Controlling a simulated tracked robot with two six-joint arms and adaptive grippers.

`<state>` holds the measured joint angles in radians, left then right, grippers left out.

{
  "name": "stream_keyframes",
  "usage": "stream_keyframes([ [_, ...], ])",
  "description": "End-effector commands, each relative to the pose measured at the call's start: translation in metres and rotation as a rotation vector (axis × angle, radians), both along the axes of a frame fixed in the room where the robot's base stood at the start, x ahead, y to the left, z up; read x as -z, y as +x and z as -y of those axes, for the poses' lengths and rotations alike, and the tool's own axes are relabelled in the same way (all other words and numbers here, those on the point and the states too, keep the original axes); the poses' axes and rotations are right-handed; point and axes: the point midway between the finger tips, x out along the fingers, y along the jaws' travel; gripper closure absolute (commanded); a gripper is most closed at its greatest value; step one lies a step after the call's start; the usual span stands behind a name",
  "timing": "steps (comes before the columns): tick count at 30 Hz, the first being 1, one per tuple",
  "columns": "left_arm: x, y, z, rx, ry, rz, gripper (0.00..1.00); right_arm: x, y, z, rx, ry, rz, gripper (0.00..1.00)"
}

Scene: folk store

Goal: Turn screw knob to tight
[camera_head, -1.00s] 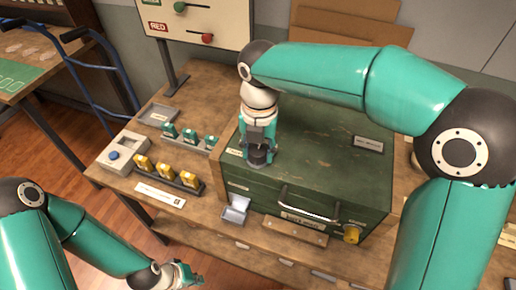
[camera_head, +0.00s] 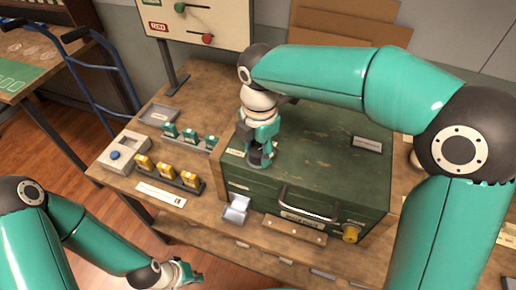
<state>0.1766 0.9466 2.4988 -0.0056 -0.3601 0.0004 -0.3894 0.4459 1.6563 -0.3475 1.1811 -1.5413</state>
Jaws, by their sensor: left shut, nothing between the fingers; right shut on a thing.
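My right gripper (camera_head: 260,155) points down at the top left of the green metal box (camera_head: 320,160). It is shut on a small dark screw knob, which the fingers mostly hide. The knob's exact turn cannot be read. A yellow knob (camera_head: 351,233) sits on the box's front at the lower right, apart from both grippers. My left gripper (camera_head: 190,275) is shut and empty at the bottom, in front of the bench and away from the box.
Yellow pieces (camera_head: 163,172) and teal pieces (camera_head: 190,136) stand in racks left of the box. A small open grey box (camera_head: 236,209) sits before it. A panel with green and red knobs (camera_head: 195,22) stands behind. A blue hand truck (camera_head: 100,75) is at the left.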

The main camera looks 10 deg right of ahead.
Motion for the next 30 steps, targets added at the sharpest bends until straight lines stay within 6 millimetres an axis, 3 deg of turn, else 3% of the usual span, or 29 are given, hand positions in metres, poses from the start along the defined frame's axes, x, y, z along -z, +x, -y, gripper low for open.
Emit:
stream_keyframes([
  [30, 0.0002, 0.0, 0.0, 0.0, 0.0, 0.0, 1.0, -0.0011, 0.0001, -0.0002, 0.964, 0.002, 0.006, 0.92],
])
